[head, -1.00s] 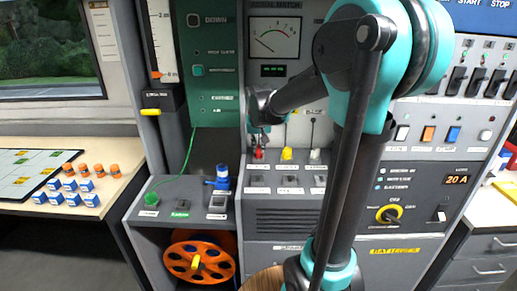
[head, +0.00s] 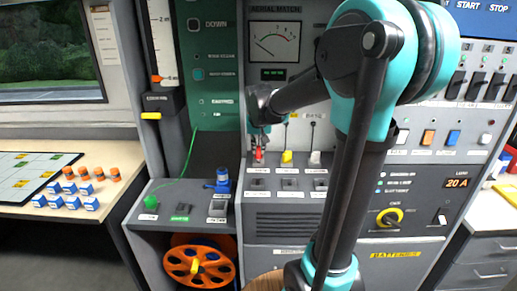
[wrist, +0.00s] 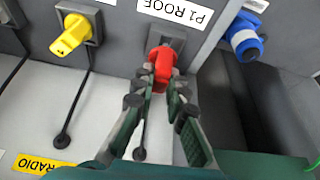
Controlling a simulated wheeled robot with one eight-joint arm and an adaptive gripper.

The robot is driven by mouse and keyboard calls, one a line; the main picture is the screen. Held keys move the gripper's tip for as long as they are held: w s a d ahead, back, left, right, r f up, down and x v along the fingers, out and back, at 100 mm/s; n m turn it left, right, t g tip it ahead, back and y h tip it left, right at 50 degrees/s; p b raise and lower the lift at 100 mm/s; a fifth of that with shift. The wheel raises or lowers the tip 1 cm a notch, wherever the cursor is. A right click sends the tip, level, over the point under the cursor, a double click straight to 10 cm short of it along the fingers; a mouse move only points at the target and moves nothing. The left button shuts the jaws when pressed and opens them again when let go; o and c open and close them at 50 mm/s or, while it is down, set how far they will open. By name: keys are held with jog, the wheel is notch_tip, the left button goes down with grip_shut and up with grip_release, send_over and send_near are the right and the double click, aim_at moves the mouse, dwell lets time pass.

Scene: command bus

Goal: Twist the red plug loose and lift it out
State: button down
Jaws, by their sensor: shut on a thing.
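The red plug (wrist: 162,60) is at its grey square socket plate, beside the P1 ROOF label (wrist: 178,10) in the wrist view. My gripper (wrist: 163,76) is shut on the plug, with one finger on each side of it. I cannot tell whether the plug is still seated or turned. In the head view the red plug (head: 259,155) shows as a small red patch under my gripper (head: 259,145), left of the yellow plug. My wrist hides part of it there.
The yellow plug (head: 287,157) and a white plug (head: 315,158) stand to the right on the same panel, with hanging dark cables. A blue connector (head: 222,180) stands to the left. An orange reel (head: 198,265) sits below. My arm covers part of the panel's right side.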

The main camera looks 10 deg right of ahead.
jog(key=shift+r, duration=3)
